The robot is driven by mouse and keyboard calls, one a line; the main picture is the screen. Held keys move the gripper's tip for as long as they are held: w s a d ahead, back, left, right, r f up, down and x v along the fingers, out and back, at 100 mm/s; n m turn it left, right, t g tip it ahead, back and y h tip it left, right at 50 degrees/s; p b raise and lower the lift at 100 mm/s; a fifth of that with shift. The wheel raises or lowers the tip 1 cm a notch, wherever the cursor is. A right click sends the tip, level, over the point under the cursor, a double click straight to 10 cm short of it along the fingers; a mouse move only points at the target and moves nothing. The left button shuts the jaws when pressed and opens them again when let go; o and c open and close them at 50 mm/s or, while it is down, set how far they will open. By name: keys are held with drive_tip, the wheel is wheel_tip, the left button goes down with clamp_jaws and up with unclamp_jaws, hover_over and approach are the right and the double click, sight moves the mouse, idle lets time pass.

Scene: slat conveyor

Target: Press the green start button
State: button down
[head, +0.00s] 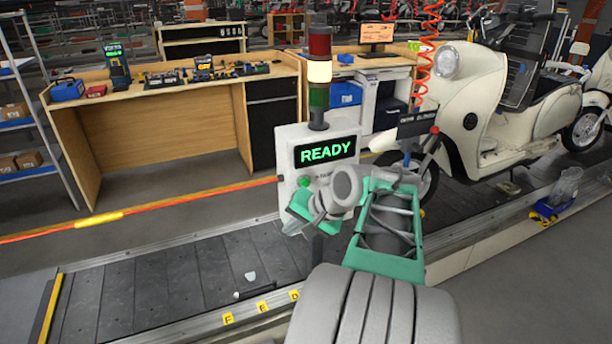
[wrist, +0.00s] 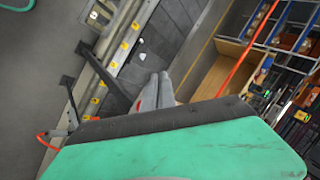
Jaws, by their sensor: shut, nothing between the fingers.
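The light grey control box (head: 288,141) stands on a dark post beside the conveyor, its screen (head: 325,151) reading READY in green. A green round button (head: 304,181) shows low on its front, just above my gripper's green housing (head: 299,205) in the head view. My wrist and arm cover the lower right of the box. My gripper's fingertips are hidden in the head view. In the wrist view, my gripper (wrist: 160,79) is shut and empty, its grey fingers together over the dark slats. The button does not show in the wrist view, and I cannot tell the gap to it.
A signal tower (head: 319,70) with its white middle section lit tops the box. The dark slat conveyor (head: 150,285) runs across, with yellow letter tags (head: 262,307) on its near edge. A cream scooter (head: 480,110) stands at right. A wooden workbench (head: 170,120) is behind.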

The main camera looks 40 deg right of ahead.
sight(305, 183)
drive_tip(key=s+d+r+m+t, duration=0.2)
drive_tip(key=s+d+r+m, duration=0.1)
drive_tip(key=d, duration=0.5)
drive_tip(key=shift+s+r+p, duration=0.25)
drive_tip(key=shift+s+p, duration=0.1)
drive_tip(key=shift+s, duration=0.2)
drive_tip(key=shift+w+d, duration=0.1)
drive_tip(key=shift+w, duration=0.05)
drive_tip(key=w+d, duration=0.2)
drive_tip(key=w, duration=0.6)
drive_tip(key=shift+d+p, duration=0.25)
drive_tip(key=shift+p, duration=0.2)
drive_tip(key=shift+w, duration=0.1)
idle(0.6)
